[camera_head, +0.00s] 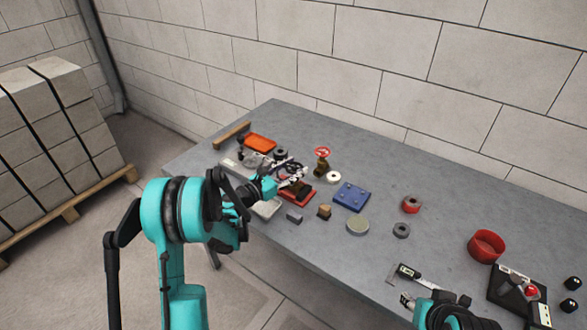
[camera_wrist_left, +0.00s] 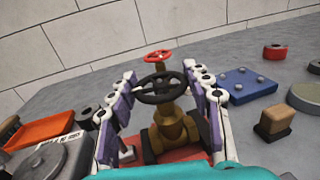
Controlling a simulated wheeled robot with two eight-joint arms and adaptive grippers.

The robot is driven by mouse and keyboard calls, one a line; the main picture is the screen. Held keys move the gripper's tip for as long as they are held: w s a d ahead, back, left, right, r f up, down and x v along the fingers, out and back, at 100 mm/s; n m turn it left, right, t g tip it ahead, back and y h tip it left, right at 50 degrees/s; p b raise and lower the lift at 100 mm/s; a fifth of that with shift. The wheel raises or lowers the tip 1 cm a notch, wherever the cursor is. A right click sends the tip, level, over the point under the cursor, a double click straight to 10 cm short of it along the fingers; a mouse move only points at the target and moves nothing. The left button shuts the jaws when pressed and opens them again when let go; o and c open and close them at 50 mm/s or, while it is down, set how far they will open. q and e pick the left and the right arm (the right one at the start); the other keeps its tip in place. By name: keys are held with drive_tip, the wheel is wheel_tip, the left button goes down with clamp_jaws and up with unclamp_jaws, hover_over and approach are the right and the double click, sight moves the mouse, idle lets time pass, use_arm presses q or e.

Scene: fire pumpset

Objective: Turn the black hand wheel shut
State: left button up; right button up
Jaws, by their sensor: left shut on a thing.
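The black hand wheel (camera_wrist_left: 160,88) sits on top of a brass valve (camera_wrist_left: 172,125), which stands on a red base (camera_head: 297,199). In the left wrist view, my left gripper (camera_wrist_left: 157,92) has its white and purple fingers on either side of the wheel, shut on it. In the head view, my left gripper (camera_head: 284,181) reaches over the table from the left and partly hides the valve.
A second valve with a red wheel (camera_head: 322,154) stands just behind. A blue plate (camera_head: 351,196), an orange tray (camera_head: 258,143) and a small brown-topped block (camera_head: 324,211) are close by. A red cup (camera_head: 486,246) stands farther right on the grey table (camera_head: 290,250).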

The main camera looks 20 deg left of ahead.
idle(0.4)
use_arm(q)
drive_tip(key=o, duration=1.2)
drive_tip(key=v, duration=1.2)
drive_tip(key=shift+d+f, duration=0.1)
